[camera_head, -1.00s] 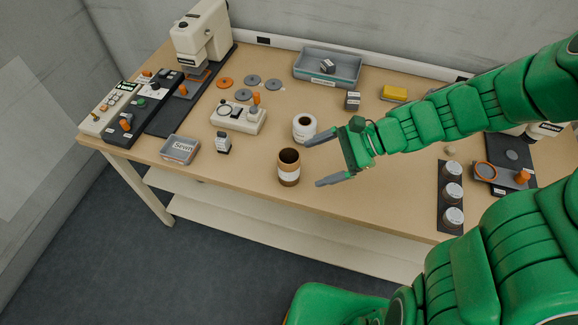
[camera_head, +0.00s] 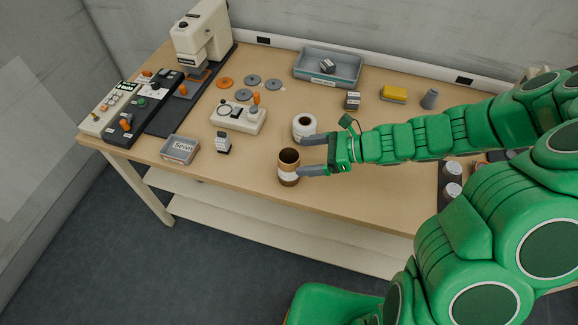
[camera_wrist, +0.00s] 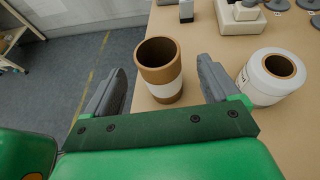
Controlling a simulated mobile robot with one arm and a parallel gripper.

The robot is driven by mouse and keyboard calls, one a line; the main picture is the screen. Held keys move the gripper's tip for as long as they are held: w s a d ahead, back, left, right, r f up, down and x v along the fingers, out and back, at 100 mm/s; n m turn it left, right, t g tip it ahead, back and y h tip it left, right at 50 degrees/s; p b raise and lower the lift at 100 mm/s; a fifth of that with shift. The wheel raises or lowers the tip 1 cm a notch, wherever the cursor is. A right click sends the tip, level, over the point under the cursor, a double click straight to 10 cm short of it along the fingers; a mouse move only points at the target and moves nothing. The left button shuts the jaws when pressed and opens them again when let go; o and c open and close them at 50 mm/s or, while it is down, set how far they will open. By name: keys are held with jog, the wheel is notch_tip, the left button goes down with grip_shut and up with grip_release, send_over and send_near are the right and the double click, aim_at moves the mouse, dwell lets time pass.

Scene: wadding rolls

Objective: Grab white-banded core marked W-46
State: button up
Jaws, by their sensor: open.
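A brown cardboard core with a white band (camera_head: 288,166) stands upright near the front edge of the table. In the wrist view the white-banded core (camera_wrist: 161,72) shows between my two fingers, at their tips or just beyond. No marking is readable on its band. My gripper (camera_head: 306,156) is open, with one finger towards the core's near side and the other towards the white roll. In the wrist view my gripper (camera_wrist: 158,88) has nothing clamped in it. A white roll with a brown core (camera_head: 304,127) stands just behind, close to the finger; it also shows in the wrist view (camera_wrist: 268,78).
A grey tray (camera_head: 327,68) is at the back. The table's front edge is close to the core.

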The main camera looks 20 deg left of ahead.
aim_at(289, 158)
jog(key=shift+x, duration=2.8)
jog(key=shift+s, duration=0.15)
jog(key=c, duration=1.1)
jog(key=shift+o, duration=0.2)
jog(key=shift+r, duration=0.2)
